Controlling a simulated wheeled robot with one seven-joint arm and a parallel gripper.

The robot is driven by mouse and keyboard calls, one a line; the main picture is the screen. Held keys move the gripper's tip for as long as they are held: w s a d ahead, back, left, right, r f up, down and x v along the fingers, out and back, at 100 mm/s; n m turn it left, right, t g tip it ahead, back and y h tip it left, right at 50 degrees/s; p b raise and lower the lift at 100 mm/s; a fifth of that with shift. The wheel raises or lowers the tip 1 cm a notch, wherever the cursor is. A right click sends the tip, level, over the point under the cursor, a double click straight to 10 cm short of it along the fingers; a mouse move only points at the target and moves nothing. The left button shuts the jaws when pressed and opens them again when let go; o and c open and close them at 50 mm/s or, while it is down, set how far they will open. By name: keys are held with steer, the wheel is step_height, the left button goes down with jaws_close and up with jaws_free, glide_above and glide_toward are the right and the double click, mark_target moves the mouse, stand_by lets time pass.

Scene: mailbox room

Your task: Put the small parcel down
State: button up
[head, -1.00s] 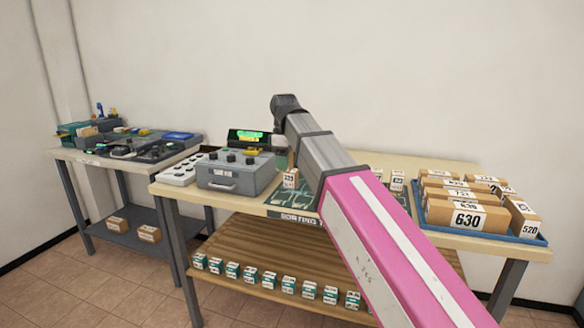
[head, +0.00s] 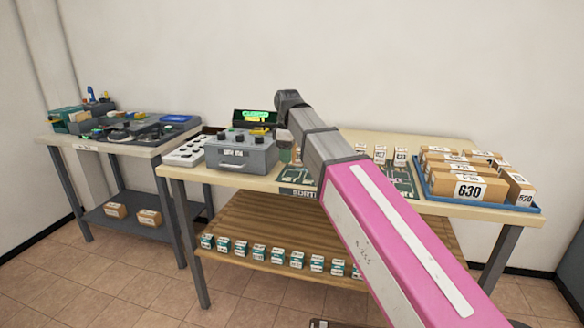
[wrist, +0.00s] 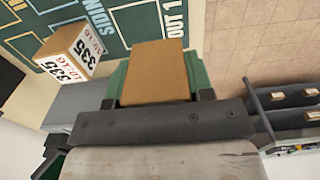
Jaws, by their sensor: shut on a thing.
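My gripper (wrist: 156,84) is shut on a small plain brown parcel (wrist: 155,66), with a green finger on each side of it. The parcel appears over the edge of the dark green sorting mat (wrist: 140,18) in the wrist view; I cannot tell whether it touches the table. A second small parcel, marked 335 (wrist: 74,50), stands on the mat to the left of the held one. In the head view my arm hides the held parcel and most of my gripper. The mat also shows there (head: 300,175), partly behind my arm.
A grey control box (head: 241,152) and a lit display (head: 254,118) stand left of the mat. A blue tray (head: 480,204) of brown parcels, one marked 630, is at the right. Several small boxes line the lower shelf (head: 290,232). A side table (head: 70,146) stands at the left.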

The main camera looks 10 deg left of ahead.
mark_target(292, 174)
steer(key=shift+w+d+f, duration=0.25)
steer(key=shift+w+f, duration=0.15)
steer(key=shift+w, duration=0.2)
steer(key=shift+w+d+f, duration=0.2)
steer(key=shift+w+f, duration=0.2)
steer(key=shift+w, duration=0.2)
steer(key=shift+f, duration=2)
steer(key=shift+f, duration=0.1)
steer(key=o, duration=1)
steer(key=shift+c, duration=0.2)
step_height(292, 174, up, 12)
